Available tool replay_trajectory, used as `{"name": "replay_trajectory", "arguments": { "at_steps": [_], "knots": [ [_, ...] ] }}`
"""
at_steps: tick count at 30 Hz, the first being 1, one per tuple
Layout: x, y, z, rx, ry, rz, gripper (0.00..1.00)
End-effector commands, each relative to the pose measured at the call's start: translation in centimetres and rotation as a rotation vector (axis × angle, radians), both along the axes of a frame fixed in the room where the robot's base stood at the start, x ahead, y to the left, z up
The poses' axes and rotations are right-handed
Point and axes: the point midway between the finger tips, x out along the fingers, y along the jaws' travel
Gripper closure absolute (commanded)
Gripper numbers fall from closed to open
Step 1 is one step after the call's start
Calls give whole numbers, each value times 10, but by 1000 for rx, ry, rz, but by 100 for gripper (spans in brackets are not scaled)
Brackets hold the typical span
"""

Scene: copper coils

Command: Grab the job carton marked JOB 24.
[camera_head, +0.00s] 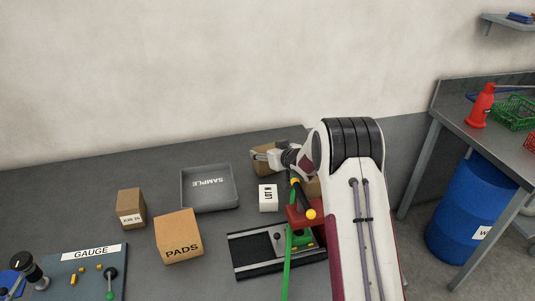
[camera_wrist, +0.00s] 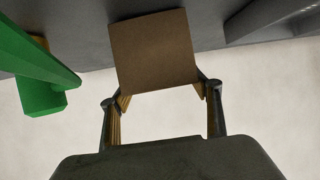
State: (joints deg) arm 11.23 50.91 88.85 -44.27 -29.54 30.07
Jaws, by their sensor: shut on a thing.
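My gripper (camera_head: 268,156) is shut on a plain brown carton (camera_head: 263,170) towards the back of the bench. In the wrist view the carton (camera_wrist: 153,48) sits between the two fingers of my gripper (camera_wrist: 163,92). No marking on the held carton can be read in either view, so I cannot tell if it is JOB 24. A smaller brown carton (camera_head: 131,209) stands at the left with a white label that seems to begin with JOB; its number is too blurred to be sure of.
A grey SAMPLE tray (camera_head: 184,190), a PADS box (camera_head: 179,237) and a white LOT box (camera_head: 268,198) stand on the bench. A fixture with a green bar (camera_head: 288,262) is close to my arm. A GAUGE board (camera_head: 66,268) lies front left.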

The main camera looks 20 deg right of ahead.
Motion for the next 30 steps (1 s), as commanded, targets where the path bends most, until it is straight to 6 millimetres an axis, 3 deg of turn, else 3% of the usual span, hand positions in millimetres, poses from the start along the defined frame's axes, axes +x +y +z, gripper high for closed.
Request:
{"name": "replay_trajectory", "arguments": {
  "at_steps": [17, 30],
  "knots": [
    [1, 0, 76, -1, -5, 0, 64],
    [0, 0, 96, 1, -3, 0, 64]
  ]
}}
